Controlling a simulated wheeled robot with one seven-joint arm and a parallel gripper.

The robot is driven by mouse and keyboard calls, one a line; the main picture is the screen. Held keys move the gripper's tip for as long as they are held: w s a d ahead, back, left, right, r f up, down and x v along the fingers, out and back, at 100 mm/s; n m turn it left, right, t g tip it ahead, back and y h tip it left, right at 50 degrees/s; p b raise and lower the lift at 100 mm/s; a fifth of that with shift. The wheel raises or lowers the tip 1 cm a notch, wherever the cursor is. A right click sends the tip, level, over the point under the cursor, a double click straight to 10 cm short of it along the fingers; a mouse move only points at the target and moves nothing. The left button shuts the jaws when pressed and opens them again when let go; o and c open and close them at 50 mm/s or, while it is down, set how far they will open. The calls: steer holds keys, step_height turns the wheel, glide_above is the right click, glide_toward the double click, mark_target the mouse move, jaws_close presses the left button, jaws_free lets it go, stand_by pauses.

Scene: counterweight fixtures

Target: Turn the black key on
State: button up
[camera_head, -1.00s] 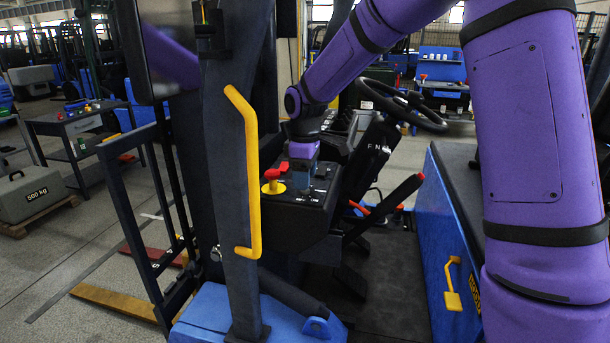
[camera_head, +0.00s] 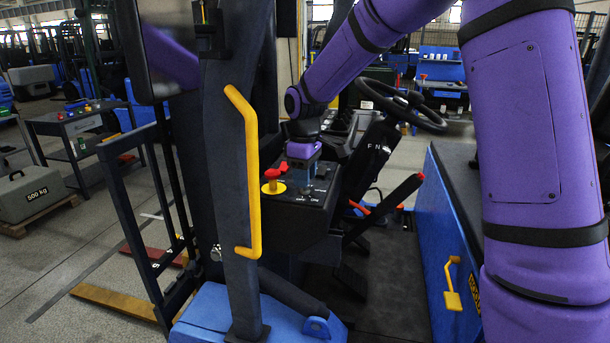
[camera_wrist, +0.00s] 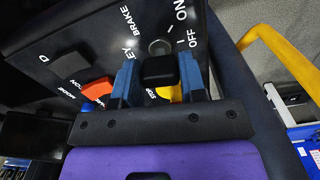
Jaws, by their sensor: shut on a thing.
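The black key (camera_wrist: 159,68) is between the two blue fingers of my gripper (camera_wrist: 160,82) in the wrist view. My gripper is shut on it. I cannot tell how deep the key sits in the switch. In the head view my gripper (camera_head: 301,168) is over the control panel (camera_head: 300,215), and the key is hidden there.
A red-topped yellow knob (camera_head: 273,182) stands on the panel close to my gripper. An orange-red rocker (camera_wrist: 98,88) is left in the wrist view. A yellow grab handle (camera_head: 254,170) on a dark post, a steering wheel (camera_head: 430,122) and a black lever (camera_head: 400,195) are nearby.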

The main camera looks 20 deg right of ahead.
steer(key=m, duration=0.3)
steer(key=shift+m, duration=2.2)
steer(key=shift+r, duration=0.1)
steer(key=o, duration=0.9)
step_height(320, 180, up, 10)
steer(key=shift+f, duration=0.1)
steer(key=shift+r, duration=0.45)
